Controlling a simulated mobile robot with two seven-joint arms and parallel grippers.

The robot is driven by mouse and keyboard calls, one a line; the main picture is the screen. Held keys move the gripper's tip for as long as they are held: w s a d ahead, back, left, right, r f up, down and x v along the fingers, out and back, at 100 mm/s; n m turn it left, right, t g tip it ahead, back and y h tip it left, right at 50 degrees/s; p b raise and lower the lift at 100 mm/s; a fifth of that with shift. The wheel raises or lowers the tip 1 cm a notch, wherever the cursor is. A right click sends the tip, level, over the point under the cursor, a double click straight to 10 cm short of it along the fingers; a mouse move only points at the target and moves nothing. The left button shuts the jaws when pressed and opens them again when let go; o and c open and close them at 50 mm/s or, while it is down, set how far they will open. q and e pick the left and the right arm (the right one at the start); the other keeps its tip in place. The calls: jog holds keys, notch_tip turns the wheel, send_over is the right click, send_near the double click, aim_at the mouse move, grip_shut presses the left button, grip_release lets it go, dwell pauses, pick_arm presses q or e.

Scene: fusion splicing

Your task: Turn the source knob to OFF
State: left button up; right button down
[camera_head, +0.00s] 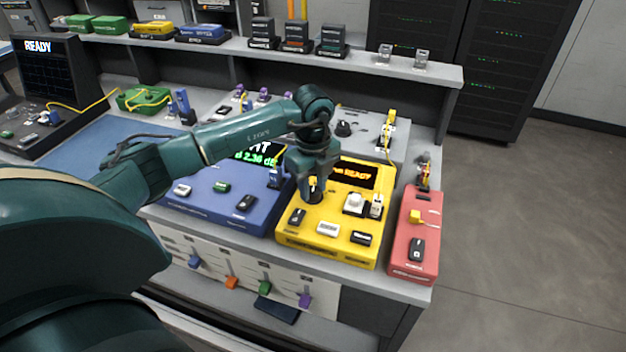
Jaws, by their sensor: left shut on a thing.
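My left gripper (313,187) points down over the left part of this box. It is shut on a small dark knob (314,196), mostly hidden between and below the fingers. I cannot read any label or OFF mark there, nor the knob's angle. My right gripper is not in view.
A blue box (215,203) with a partly hidden green 2.36 dB readout is on the left. A red box (413,240) is on the right, near the bench's edge. White and black buttons sit in front of the gripper. A shelf (390,70) runs behind.

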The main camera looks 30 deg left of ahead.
pick_arm(q)
jog(key=n+p, duration=0.1)
jog(key=n, duration=0.1)
jog(key=shift+r+n, duration=0.1)
jog(key=shift+n, duration=0.3)
jog(key=shift+n+p, duration=0.4)
jog(key=shift+n, duration=0.3)
jog(key=shift+n+p, duration=0.3)
jog(key=shift+n, duration=0.5)
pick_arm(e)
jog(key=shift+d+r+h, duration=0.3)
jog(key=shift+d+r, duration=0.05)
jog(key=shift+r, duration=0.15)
pick_arm(q)
jog(key=shift+n, duration=0.4)
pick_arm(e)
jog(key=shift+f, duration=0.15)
pick_arm(q)
jog(key=o, duration=1)
